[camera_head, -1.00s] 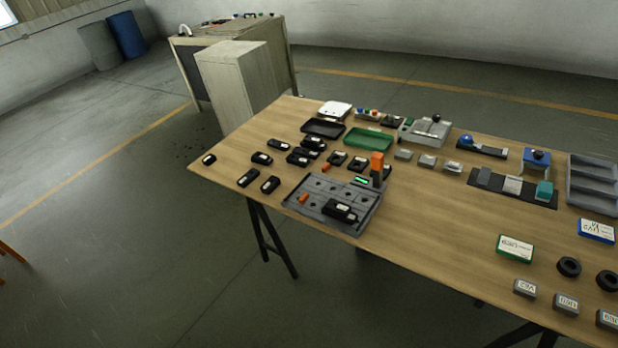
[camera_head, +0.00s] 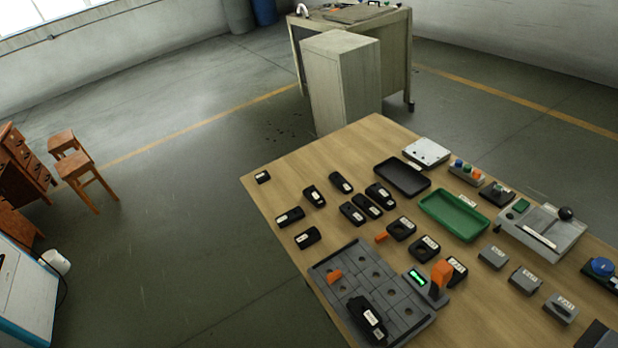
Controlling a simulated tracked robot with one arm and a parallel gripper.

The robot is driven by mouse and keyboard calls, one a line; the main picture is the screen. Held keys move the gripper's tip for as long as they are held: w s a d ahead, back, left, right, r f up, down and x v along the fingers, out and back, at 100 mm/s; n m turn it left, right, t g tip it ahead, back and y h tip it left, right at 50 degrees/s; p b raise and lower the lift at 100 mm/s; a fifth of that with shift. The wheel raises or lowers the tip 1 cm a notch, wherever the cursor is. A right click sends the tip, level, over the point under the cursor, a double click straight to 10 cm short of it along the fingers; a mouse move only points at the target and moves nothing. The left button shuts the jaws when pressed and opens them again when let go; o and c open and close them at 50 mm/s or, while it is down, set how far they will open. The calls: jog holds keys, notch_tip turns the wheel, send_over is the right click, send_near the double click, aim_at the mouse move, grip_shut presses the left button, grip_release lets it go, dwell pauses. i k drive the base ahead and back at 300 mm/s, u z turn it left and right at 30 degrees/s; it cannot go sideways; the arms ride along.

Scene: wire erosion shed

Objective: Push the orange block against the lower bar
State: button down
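Several orange pieces show, and I cannot tell which one the task means. A small orange block (camera_head: 335,276) lies on the grey grid plate (camera_head: 322,268) near the table's front edge. A taller orange piece (camera_head: 441,272) stands on a grey device with a lit green display (camera_head: 417,277), at the plate's right side. A third small orange piece (camera_head: 381,237) lies on the wood beside a black block, behind the plate. A black labelled block (camera_head: 367,321) sits on the plate. No bar can be told apart clearly as the lower bar. My gripper is out of view.
The wooden table (camera_head: 345,150) carries several black labelled blocks, a black tray (camera_head: 377,176), a green tray (camera_head: 428,206) and a grey fixture (camera_head: 575,236) with a black knob. A pale cabinet (camera_head: 335,85) and wooden stools (camera_head: 85,172) stand beyond.

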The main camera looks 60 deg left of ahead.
aim_at(334, 276)
jog(key=u, duration=0.4)
jog(key=i, duration=0.9)
jog(key=u, duration=0.5)
